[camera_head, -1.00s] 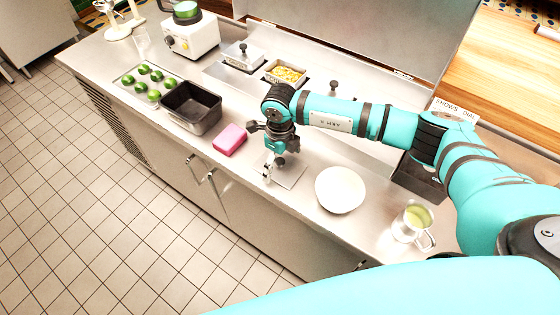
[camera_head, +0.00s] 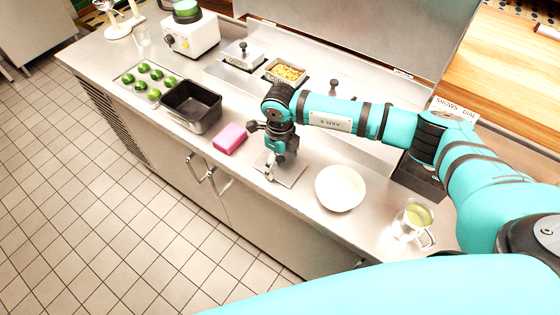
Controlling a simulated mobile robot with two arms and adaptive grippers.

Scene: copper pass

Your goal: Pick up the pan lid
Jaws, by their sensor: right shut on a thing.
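The pan lid (camera_head: 291,177) is a flat, grey metal plate on the front part of the steel counter, under my right gripper. My right gripper (camera_head: 272,172) points down over the lid's left part and is shut on it. The fingers and wrist hide the lid's handle and part of its surface. I cannot tell whether the lid is clear of the counter. My left gripper is not in view.
A pink block (camera_head: 230,138) and a dark, empty pan (camera_head: 192,105) lie left of the gripper. A white bowl (camera_head: 340,188) and a glass jug (camera_head: 412,221) stand to the right. Behind are a lidded pan (camera_head: 243,58) and a yellow-filled pan (camera_head: 286,73).

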